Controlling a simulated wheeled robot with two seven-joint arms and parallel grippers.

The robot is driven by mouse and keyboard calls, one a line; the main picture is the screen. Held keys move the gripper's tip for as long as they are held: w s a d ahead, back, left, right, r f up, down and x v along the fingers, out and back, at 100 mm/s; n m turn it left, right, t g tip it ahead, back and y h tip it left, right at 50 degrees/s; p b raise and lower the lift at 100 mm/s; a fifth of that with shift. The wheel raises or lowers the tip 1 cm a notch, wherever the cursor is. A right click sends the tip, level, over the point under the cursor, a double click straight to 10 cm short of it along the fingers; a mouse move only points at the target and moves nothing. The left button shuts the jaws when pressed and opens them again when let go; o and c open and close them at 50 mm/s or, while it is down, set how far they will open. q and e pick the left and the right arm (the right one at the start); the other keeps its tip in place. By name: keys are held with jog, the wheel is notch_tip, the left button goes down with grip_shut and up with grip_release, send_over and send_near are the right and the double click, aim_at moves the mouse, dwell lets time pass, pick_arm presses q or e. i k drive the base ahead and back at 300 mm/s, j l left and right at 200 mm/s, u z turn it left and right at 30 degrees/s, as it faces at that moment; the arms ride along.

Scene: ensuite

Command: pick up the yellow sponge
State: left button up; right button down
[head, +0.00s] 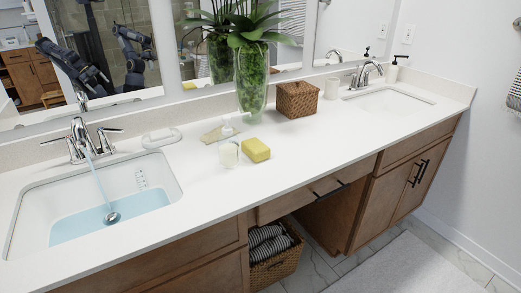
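The yellow sponge (256,150) is a small block lying on the white countertop (320,148), near the middle of the vanity between the two sinks. A small round whitish jar (229,154) stands just to its left. Nothing covers the sponge. Neither of my grippers shows directly in the head view. Dark robot arms appear only as a reflection in the left mirror (98,55), too small to tell whether a gripper is open.
The left sink (140,178) holds bluish water under a running faucet (82,140). A leafy plant in a glass vase (252,80) and a woven box (297,99) stand behind the sponge. The counter in front and to its right is clear.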

aim_at(255, 149)
jog(key=i+l, duration=0.2)
jog(key=l, duration=0.15)
jog(key=i+l, duration=0.2)
jog(key=l, duration=0.15)
jog(key=i+l, duration=0.2)
jog(key=l, duration=0.15)
